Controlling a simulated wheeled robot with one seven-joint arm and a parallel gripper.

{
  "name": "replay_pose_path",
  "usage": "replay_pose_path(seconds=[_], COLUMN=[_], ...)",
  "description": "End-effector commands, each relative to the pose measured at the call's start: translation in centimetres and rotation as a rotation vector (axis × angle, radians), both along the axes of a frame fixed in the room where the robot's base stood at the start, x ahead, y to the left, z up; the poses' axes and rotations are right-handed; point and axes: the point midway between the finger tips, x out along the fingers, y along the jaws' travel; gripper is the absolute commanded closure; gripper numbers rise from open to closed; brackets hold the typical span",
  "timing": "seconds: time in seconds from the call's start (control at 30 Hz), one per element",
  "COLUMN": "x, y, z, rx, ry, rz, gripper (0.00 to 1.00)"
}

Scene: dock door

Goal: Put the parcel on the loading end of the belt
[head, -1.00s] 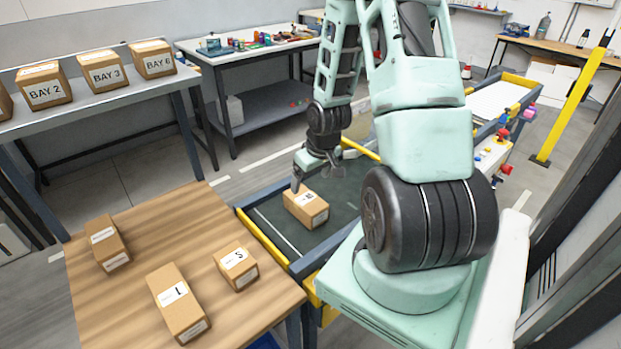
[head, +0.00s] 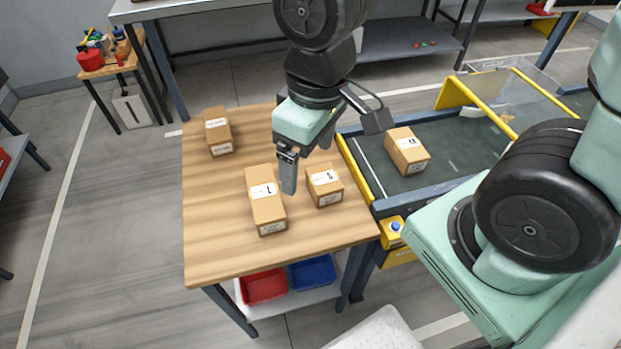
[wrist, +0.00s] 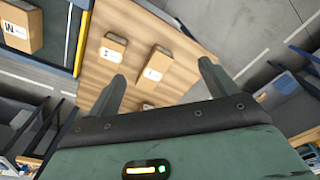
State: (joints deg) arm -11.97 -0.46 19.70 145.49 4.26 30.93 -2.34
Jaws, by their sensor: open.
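A brown parcel (head: 407,155) with a white label lies on the dark belt (head: 440,140), near the end beside the wooden table (head: 215,235). It also shows in the wrist view (wrist: 20,28). Three more labelled parcels lie on the table: a long one (head: 265,205) marked 1, a small one (head: 325,190) to its right, and another (head: 218,135) at the back left.
The belt has a yellow edge rail (head: 358,175) next to the table. A red bin (head: 263,286) and a blue bin (head: 312,271) sit on the shelf under the table. A clear-sided yellow frame (head: 500,90) stands over the belt further right. The table's front is bare.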

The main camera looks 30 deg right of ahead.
Motion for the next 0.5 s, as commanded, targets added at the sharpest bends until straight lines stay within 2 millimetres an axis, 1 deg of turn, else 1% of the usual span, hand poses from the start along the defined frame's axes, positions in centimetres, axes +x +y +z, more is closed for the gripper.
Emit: replay_pose_path(seconds=[0.03, 0.1, 0.2, 0.3, 0.5], x=[-1.8, -3.7, -5.5, -6.1, -6.1], y=[1.3, 2.3, 3.0, 3.2, 3.2], z=[0.7, 1.3, 1.7, 1.9, 1.9], rx=[-0.004, -0.009, -0.016, -0.017, -0.018], ry=[0.005, 0.018, 0.030, 0.035, 0.036], rz=[0.051, 0.095, 0.134, 0.147, 0.146], gripper=[0.15, 0.15, 0.15, 0.15, 0.15])
